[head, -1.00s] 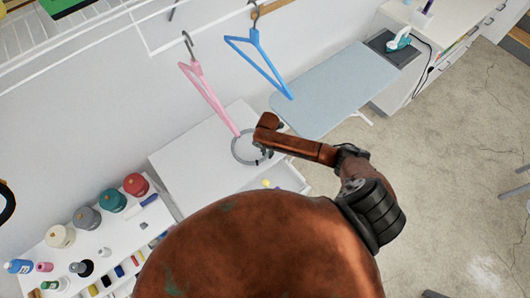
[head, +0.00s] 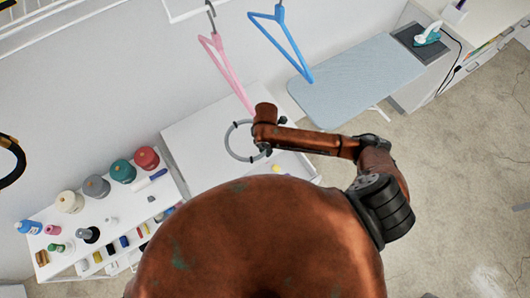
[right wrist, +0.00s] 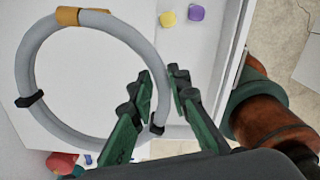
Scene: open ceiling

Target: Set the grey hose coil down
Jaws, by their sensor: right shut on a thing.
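The grey hose coil (head: 230,143) is a ring over the white cabinet top (head: 185,140) in the head view. The right wrist view shows the coil (right wrist: 30,65) large, with a tan band at its top and black clips. My right gripper (head: 266,149) is at the coil's right side in the head view. In the right wrist view its green fingers (right wrist: 163,90) are shut on the coil's tube, one on each side. Whether the coil touches the white top cannot be told. My left gripper is not in view.
A pink hanger (head: 226,70) and a blue hanger (head: 285,42) hang close behind my right arm. An ironing board (head: 355,80) stands to the right. Thread cones (head: 122,171) and bottles stand on a shelf unit at the left. An open drawer (head: 297,167) holds small coloured items.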

